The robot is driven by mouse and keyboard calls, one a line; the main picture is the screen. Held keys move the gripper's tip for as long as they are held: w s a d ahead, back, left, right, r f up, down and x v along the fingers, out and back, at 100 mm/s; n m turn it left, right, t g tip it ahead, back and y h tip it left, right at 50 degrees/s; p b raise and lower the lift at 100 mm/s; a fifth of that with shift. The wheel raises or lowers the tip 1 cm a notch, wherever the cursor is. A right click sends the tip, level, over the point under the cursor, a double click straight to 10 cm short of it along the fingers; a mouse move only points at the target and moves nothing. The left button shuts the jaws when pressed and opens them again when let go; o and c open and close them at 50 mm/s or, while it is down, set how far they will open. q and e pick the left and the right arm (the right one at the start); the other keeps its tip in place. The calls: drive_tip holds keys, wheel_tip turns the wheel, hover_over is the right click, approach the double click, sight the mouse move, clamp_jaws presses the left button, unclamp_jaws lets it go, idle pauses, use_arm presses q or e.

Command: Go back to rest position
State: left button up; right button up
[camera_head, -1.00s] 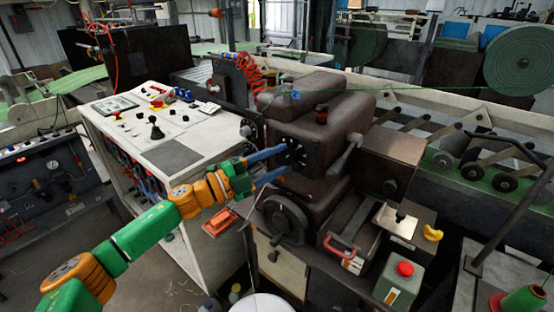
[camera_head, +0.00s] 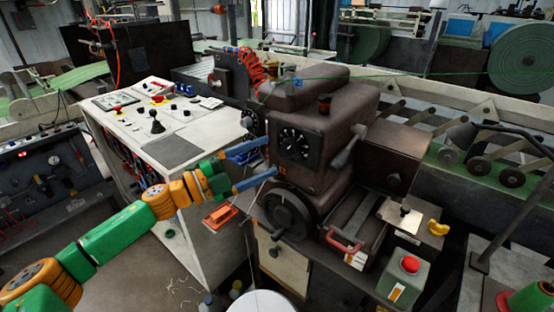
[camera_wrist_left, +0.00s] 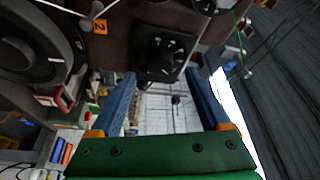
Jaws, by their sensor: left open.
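My left gripper (camera_head: 258,164) is open, with its two blue fingers apart and nothing between them. It hangs in the air just left of the dial face (camera_head: 293,144) on the brown machine (camera_head: 318,125). In the left wrist view the blue fingers of my left gripper (camera_wrist_left: 160,100) spread wide, and the black dial (camera_wrist_left: 160,55) shows beyond them. My right gripper does not show in these views.
A white control console (camera_head: 180,150) with a joystick stands behind my left arm. A black handwheel (camera_head: 287,213) is below the gripper. A green box with a red button (camera_head: 407,272) and a yellow object (camera_head: 437,228) sit at the right.

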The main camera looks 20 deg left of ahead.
use_arm(q)
drive_tip(key=v, duration=0.2)
drive_tip(key=shift+s+a+b, duration=0.15)
drive_tip(key=shift+s+b, duration=0.05)
drive_tip(key=shift+b, duration=0.1)
drive_tip(key=shift+f, duration=0.1)
